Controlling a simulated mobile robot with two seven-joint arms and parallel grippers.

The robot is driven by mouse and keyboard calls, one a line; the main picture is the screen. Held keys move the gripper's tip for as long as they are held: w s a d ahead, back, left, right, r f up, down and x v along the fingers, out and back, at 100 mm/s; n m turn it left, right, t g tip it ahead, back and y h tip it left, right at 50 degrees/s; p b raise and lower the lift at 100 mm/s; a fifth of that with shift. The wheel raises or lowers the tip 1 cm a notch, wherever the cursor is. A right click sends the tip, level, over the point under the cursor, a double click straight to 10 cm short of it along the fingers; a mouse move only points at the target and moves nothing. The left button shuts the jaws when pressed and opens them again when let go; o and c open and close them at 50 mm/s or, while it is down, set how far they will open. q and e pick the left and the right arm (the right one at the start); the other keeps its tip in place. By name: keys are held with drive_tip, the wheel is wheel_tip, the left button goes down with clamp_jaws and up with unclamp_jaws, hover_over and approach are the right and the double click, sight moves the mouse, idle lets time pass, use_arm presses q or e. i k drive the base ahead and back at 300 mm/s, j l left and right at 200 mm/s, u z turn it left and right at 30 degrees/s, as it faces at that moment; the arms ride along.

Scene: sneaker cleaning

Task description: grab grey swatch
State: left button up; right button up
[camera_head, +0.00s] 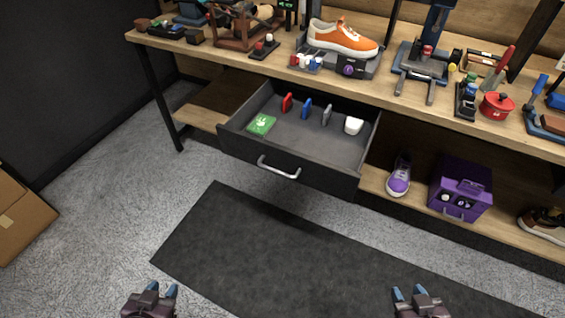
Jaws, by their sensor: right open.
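The grey swatch (327,115) stands upright in the open drawer (287,168), between a blue swatch (306,108) and a white item (353,125). A red swatch (287,103) stands to the left of the blue one. My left gripper (162,289) is at the bottom left, with its blue fingertips apart and nothing between them. My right gripper (408,291) is at the bottom right, open and empty. Both grippers are well in front of the drawer and apart from it.
A green packet (262,124) lies at the drawer's left. The drawer has a silver handle (278,169) and juts out under the workbench (270,72). A purple box (460,188) and a purple shoe (399,178) sit on the lower shelf. A dark mat (290,255) covers the clear floor in front.

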sight(327, 114)
drive_tip(key=i+l+u, duration=0.2)
drive_tip(key=l+u, duration=0.25)
drive_tip(key=i+l+u, duration=0.1)
drive_tip(key=l+u, duration=0.3)
drive_tip(key=l, duration=0.3)
drive_tip(key=l+u, duration=0.45)
drive_tip(key=l, duration=0.2)
